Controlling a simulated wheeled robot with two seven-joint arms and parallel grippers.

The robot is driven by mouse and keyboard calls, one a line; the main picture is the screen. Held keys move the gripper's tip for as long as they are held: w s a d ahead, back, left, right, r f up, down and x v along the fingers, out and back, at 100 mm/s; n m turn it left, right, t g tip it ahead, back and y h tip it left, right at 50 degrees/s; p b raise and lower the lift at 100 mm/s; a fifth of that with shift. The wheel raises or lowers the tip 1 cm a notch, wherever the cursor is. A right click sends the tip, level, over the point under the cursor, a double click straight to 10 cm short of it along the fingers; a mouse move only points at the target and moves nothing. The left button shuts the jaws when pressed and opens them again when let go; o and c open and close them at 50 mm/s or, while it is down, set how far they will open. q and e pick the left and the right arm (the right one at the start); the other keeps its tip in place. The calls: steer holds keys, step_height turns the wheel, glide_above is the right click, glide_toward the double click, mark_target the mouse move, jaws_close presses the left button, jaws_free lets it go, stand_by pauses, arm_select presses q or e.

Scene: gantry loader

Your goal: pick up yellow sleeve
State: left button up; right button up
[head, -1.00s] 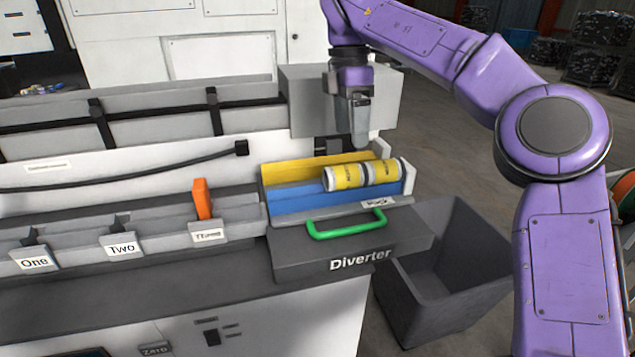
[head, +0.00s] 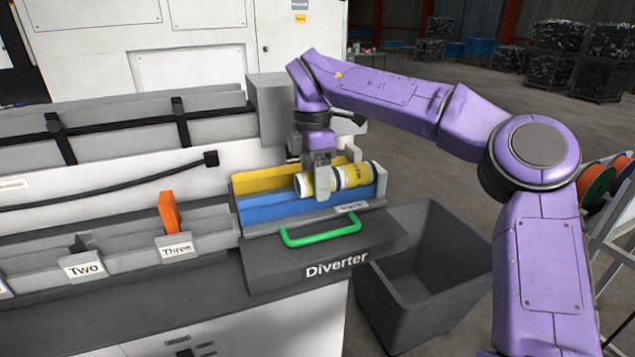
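The yellow sleeve (head: 354,176) is a yellow cylinder with pale and dark bands. It lies on its side in the tray at the Diverter, above the blue channel (head: 265,207) and in front of the yellow channel (head: 262,182). My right gripper (head: 322,188) points down at the sleeve, with one pale finger crossing the sleeve's near side left of its middle. The other finger is hidden, so I cannot tell whether the gripper has closed on it. My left gripper is not in view.
A green handle (head: 320,231) sits on the front of the dark Diverter block (head: 330,262). An open grey bin (head: 425,290) stands on the floor to its right. An orange piece (head: 168,212) stands up at slot Three. A grey housing (head: 268,110) is behind the tray.

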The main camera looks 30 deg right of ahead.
steer(key=c, duration=0.9)
steer(key=shift+r, duration=0.1)
steer(key=shift+c, duration=0.2)
